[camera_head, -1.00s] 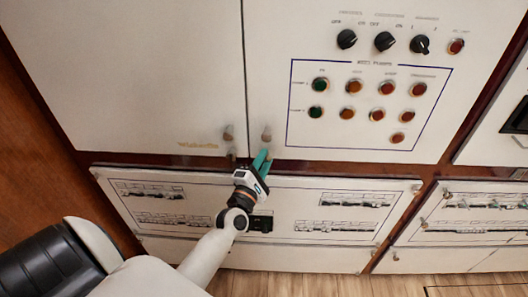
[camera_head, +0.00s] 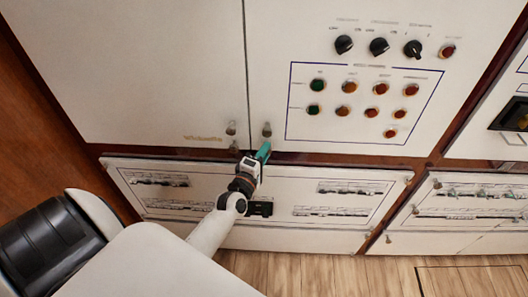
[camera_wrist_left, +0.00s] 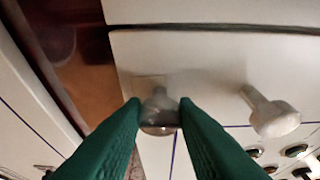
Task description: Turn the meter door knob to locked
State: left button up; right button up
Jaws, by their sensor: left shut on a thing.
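A small grey metal knob (camera_wrist_left: 160,110) at the lower edge of the right cabinet door (camera_head: 300,40) sits between the green fingertips of my left gripper (camera_wrist_left: 159,118) in the left wrist view. My left gripper (camera_head: 263,152) is shut on this knob. In the head view the fingers hide the knob, and its turn angle cannot be read. A second knob (camera_head: 267,129) stands just above on the same door, and it also shows to the right of the fingers in the left wrist view (camera_wrist_left: 273,115). My right gripper is not in view.
The left door has two more small knobs, one above (camera_head: 231,128) the other (camera_head: 234,147). Black rotary switches (camera_head: 379,47) and several coloured buttons (camera_head: 346,111) are on the right door. A lower panel (camera_head: 330,240) lies under my left gripper. Wooden floor (camera_head: 330,275) is in front.

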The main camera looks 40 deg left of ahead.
pick_arm(q)
jog(key=o, duration=1)
jog(key=shift+s, duration=0.1)
jog(key=shift+s+d+b, duration=0.3)
jog(key=shift+s+b, duration=0.1)
jog(key=shift+s, duration=1.55)
jog(key=shift+s+d+b, duration=0.35)
jog(key=shift+s+b, duration=0.1)
jog(key=shift+s, duration=1.5)
jog(key=shift+s+d+b, duration=0.3)
jog(key=shift+s+b, duration=0.1)
jog(key=shift+s, duration=1.55)
